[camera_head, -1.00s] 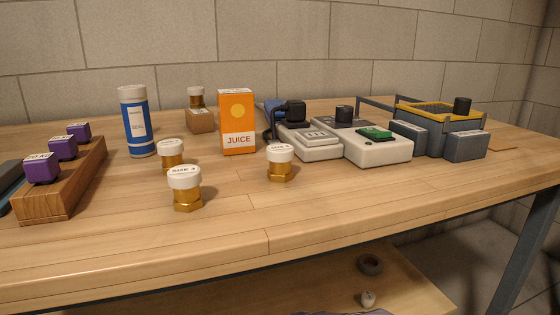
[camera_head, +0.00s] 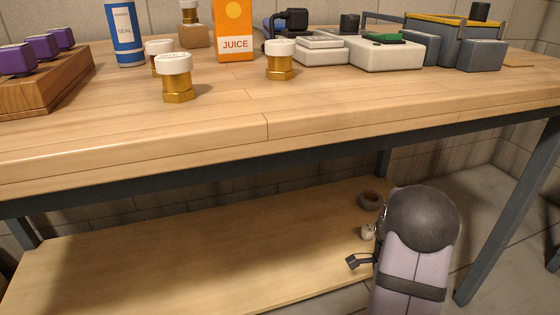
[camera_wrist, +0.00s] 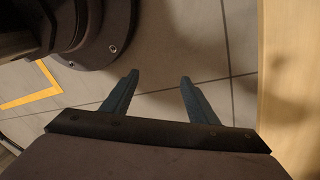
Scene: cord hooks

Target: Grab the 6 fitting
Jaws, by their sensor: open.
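Several brass hex fittings with white, labelled caps stand on the wooden bench. The front fitting (camera_head: 178,80) is at left, with another fitting (camera_head: 157,58) partly hidden behind it. A fitting (camera_head: 280,62) stands alone near the middle, and a fitting (camera_head: 189,12) sits on a small wooden block at the back. I cannot read the size on any cap now, so I cannot tell which is the 6. My gripper (camera_wrist: 158,80) is open and empty in the wrist view, over the tiled floor. My arm shows in front of the bench at lower right, well away from the fittings.
A blue seal can (camera_head: 125,35), a juice carton (camera_head: 233,30) and a wooden rack (camera_head: 40,92) with purple blocks stand around the fittings. The bench front (camera_head: 230,140) is clear. A lower shelf (camera_head: 190,265) lies below.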

